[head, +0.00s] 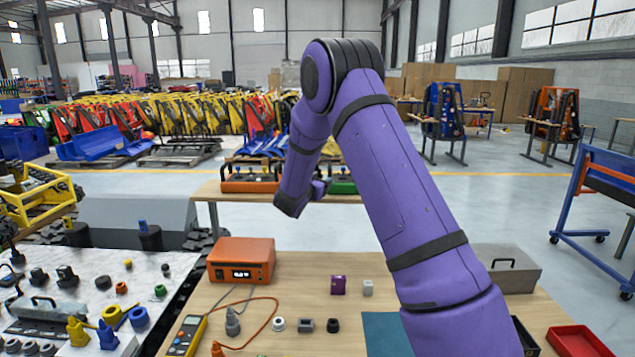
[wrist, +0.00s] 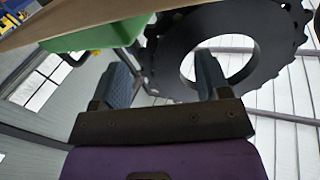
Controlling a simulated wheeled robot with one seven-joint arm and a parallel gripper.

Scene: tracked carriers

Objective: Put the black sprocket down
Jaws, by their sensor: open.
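The black sprocket (wrist: 272,38), a flat toothed ring with a large round hole, fills the upper right of the wrist view. My gripper (wrist: 163,58) is open, its two fingers apart. One side of the ring lies between the fingers in the picture, with the right finger in front of the hole and the left finger outside the rim. I cannot tell whether either finger touches it. In the head view my arm reaches to the far table (head: 212,190); the gripper and sprocket are hidden there behind my own arm.
A green case (head: 343,187) and an orange case (head: 249,180) sit on the far table. The green one also shows in the wrist view (wrist: 100,38). The near bench (head: 330,285) holds an orange instrument (head: 241,259), a meter (head: 187,336) and small parts.

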